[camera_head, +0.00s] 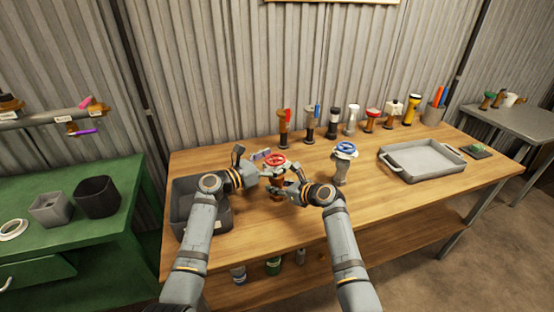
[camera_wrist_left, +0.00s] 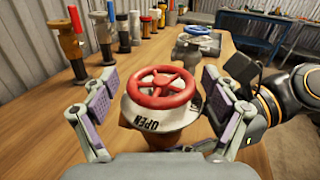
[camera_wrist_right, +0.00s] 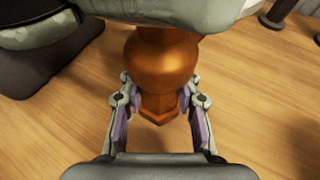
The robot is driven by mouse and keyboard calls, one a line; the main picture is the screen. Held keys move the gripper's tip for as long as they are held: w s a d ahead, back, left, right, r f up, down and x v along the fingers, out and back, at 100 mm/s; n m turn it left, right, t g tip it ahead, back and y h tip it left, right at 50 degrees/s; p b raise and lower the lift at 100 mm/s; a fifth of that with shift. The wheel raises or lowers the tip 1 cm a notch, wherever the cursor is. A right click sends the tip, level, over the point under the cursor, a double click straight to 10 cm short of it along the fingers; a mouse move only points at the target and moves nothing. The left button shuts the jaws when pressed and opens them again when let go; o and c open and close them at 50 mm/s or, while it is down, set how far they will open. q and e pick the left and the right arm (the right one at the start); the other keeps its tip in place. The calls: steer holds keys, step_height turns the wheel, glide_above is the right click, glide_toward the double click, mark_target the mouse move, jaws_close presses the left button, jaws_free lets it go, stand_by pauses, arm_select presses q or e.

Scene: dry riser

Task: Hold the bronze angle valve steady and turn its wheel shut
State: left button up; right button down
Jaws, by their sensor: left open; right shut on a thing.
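The bronze angle valve (camera_head: 277,196) stands on the wooden table with its red wheel (camera_head: 274,160) on top. In the left wrist view the red wheel (camera_wrist_left: 161,88) sits above a white collar (camera_wrist_left: 155,117) lettered OPEN. My left gripper (camera_head: 256,167) is open, with one finger on each side of the wheel and visible gaps. My right gripper (camera_head: 285,184) is shut low on the valve's body. In the right wrist view its padded fingers (camera_wrist_right: 160,103) flank the bronze hexagonal part below the round body (camera_wrist_right: 160,65). The left gripper hides the valve's top there.
A blue-wheeled valve (camera_head: 342,165) stands close right of my right gripper. A grey tray (camera_head: 421,176) lies further right. A dark bin (camera_head: 184,208) sits left of the valve. The table front is mostly clear.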

arm_select(q)
steer(key=shift+w+d, duration=0.15)
steer(key=shift+d, duration=0.15)
steer(key=c, duration=1.2)
steer(key=shift+o, duration=0.2)
steer(key=shift+w+f+m+g+h, duration=0.1)
steer(key=shift+m+g+h, duration=1.4)
steer(key=shift+m+g, duration=0.75)
steer(key=shift+g, duration=0.55)
steer(key=shift+s+g, duration=0.2)
steer(key=shift+g, duration=0.1)
steer(key=o, duration=1.2)
steer(key=shift+h, duration=0.3)
steer(key=shift+c, duration=0.2)
